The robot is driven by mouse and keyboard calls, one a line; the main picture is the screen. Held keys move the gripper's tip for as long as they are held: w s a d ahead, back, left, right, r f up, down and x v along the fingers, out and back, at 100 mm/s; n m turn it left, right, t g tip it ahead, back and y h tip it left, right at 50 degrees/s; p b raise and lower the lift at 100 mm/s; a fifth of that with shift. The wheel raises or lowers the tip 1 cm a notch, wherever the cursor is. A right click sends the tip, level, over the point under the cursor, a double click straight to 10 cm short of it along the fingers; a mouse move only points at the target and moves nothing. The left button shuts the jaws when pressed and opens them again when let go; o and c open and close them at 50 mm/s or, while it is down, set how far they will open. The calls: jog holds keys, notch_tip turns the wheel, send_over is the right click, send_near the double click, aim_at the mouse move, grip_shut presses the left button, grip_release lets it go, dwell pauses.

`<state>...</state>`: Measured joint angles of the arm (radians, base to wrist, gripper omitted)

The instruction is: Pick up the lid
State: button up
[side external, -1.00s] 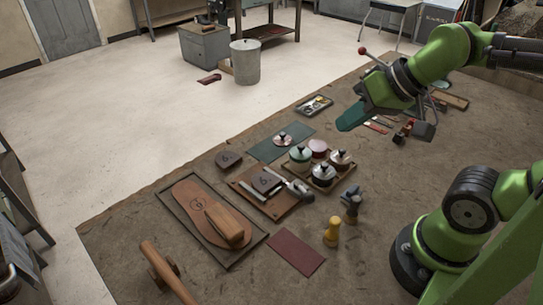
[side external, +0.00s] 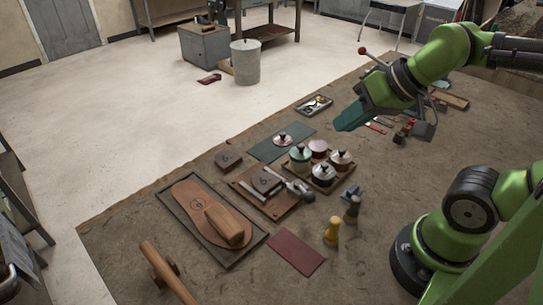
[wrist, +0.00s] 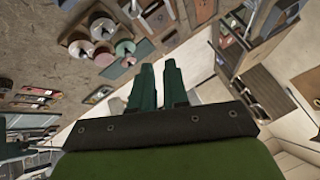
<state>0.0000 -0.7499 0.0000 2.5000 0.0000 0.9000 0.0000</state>
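A pinkish lid with a dark knob (side external: 283,138) lies on the green mat (side external: 266,150) in the side external view. Near it, a wooden tray (side external: 318,186) holds several round tins. One tin with a pink top (side external: 319,147) shows no knob; the others have dark knobs. My gripper (side external: 346,120), with teal fingers, is in the air up and to the right of the lid, apart from it. In the wrist view its two fingers (wrist: 159,68) have a narrow gap with nothing between them. Round tins (wrist: 103,28) show at the upper left there; I cannot single out the lid.
A framed leather sole (side external: 195,205) with a wooden block (side external: 224,223) lies at the left. A yellow-handled tool (side external: 332,231) and dark red sheet (side external: 294,252) are in front. A small tray (side external: 314,104) lies behind the green mat. Bare mat surrounds the front right.

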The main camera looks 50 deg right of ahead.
jog(key=o, duration=1.5)
jog(key=shift+c, duration=0.2)
jog(key=n+g+h, duration=0.2)
jog(key=n+g, duration=0.5)
jog(key=n, duration=0.2)
send_over(283, 134)
notch_tip(283, 134, down, 8)
notch_tip(283, 134, down, 16)
jog(key=shift+w, duration=0.1)
